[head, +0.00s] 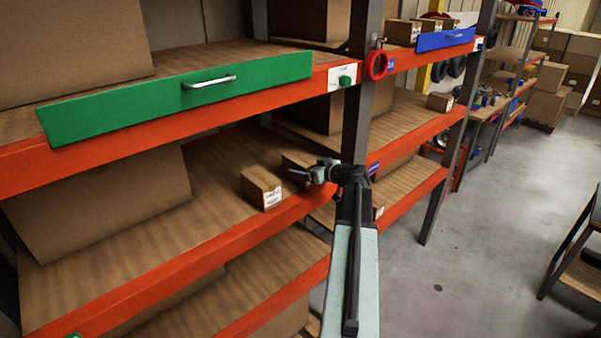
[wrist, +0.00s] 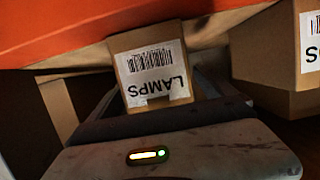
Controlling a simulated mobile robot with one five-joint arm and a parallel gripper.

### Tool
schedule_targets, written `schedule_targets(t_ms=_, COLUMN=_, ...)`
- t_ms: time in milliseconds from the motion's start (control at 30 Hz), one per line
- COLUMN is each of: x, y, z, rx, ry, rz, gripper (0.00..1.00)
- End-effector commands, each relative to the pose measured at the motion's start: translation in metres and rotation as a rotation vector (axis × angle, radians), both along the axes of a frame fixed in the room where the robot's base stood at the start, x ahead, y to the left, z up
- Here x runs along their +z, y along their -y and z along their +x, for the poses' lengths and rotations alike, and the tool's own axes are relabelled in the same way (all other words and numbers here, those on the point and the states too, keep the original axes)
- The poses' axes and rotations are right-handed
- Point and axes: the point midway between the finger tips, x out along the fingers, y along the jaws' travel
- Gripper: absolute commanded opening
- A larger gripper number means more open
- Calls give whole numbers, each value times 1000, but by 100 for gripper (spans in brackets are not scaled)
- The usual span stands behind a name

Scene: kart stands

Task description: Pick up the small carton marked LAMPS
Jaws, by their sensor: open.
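The small carton marked LAMPS (wrist: 155,70) shows upside down in the wrist view, with a white barcode label facing me. My gripper (wrist: 154,95) is open, with one finger to each side of the carton in that picture. I cannot tell how deep the fingers reach around it. In the head view my gripper (head: 298,174) is at the middle shelf's front edge, in front of a small brown carton (head: 293,160) that it partly hides.
Another small labelled carton (head: 262,187) stands close to the left; it shows at the right of the wrist view (wrist: 270,60), its label cut off. The orange shelf beam (head: 225,236) runs below.

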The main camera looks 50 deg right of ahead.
Motion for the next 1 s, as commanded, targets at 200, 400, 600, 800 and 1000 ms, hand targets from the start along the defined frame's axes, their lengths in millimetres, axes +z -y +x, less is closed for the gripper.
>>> schedule_targets(t_ms=200, x=-9, y=4, z=27, rx=-1, ry=0, rz=0, gripper=94)
schedule_targets(t_ms=400, x=-8, y=3, z=25, rx=-1, ry=0, rz=0, gripper=80)
schedule_targets(t_ms=600, x=-8, y=3, z=25, rx=-1, ry=0, rz=0, gripper=24)
schedule_targets(t_ms=800, x=-8, y=4, z=25, rx=-2, ry=1, rz=0, gripper=2)
schedule_targets(t_ms=1000, x=-4, y=4, z=25, rx=-2, ry=1, rz=0, gripper=2)
